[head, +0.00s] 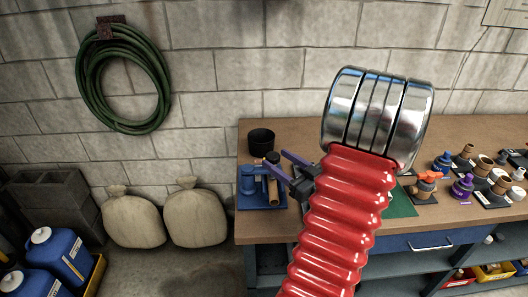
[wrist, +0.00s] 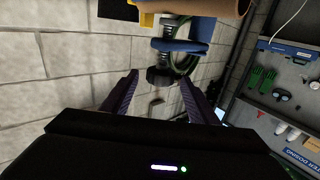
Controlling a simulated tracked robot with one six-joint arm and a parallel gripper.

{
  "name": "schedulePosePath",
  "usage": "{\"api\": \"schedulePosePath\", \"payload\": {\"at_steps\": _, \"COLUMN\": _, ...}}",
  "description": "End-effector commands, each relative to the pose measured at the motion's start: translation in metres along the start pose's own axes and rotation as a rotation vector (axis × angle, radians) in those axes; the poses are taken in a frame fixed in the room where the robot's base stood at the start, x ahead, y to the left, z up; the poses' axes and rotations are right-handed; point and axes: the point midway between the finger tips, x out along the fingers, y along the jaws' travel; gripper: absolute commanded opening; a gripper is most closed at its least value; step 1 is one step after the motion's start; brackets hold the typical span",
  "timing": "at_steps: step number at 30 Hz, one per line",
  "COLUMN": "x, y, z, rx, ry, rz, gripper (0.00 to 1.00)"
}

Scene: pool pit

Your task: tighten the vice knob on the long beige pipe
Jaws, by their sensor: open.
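A blue vice (head: 248,184) stands at the left end of the workbench, with a short upright stretch of beige pipe (head: 273,192) showing at it. Its black knob (head: 272,157) is on top. My gripper (head: 274,160) is open, its two purple fingers pointing left toward the knob. In the wrist view, the knob (wrist: 160,77) appears between the fingertips of my gripper (wrist: 159,79), with a gap on each side. The blue vice (wrist: 180,45) and a beige pipe (wrist: 205,6) show above it. How deep the knob sits between the fingers I cannot tell.
A black cup (head: 261,141) stands just behind the vice. Several fittings and valves (head: 462,188) crowd the bench's right side. A green hose (head: 122,78) hangs on the block wall. Sacks (head: 196,216) and blue jugs (head: 62,256) stand on the floor to the left.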

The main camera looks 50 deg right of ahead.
Motion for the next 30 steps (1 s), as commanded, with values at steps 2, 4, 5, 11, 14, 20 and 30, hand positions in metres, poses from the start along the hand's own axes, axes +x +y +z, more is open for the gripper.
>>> {"api": "schedulePosePath", "payload": {"at_steps": 2, "x": 0.011, "y": -0.002, "z": 0.001, "rx": 0.001, "ry": -0.001, "rz": -0.004, "gripper": 0.54}}
{"api": "schedulePosePath", "payload": {"at_steps": 4, "x": 0.020, "y": -0.002, "z": 0.001, "rx": 0.001, "ry": -0.001, "rz": -0.004, "gripper": 0.54}}
{"api": "schedulePosePath", "payload": {"at_steps": 5, "x": 0.024, "y": -0.002, "z": 0.001, "rx": 0.001, "ry": -0.001, "rz": -0.005, "gripper": 0.54}}
{"api": "schedulePosePath", "payload": {"at_steps": 11, "x": 0.049, "y": -0.002, "z": 0.001, "rx": 0.001, "ry": -0.001, "rz": -0.005, "gripper": 0.54}}
{"api": "schedulePosePath", "payload": {"at_steps": 14, "x": 0.060, "y": -0.002, "z": 0.000, "rx": 0.001, "ry": 0.000, "rz": -0.004, "gripper": 0.54}}
{"api": "schedulePosePath", "payload": {"at_steps": 20, "x": 0.071, "y": -0.002, "z": 0.001, "rx": 0.002, "ry": -0.001, "rz": -0.002, "gripper": 0.54}}
{"api": "schedulePosePath", "payload": {"at_steps": 30, "x": 0.072, "y": -0.002, "z": 0.001, "rx": 0.001, "ry": -0.001, "rz": -0.003, "gripper": 0.50}}
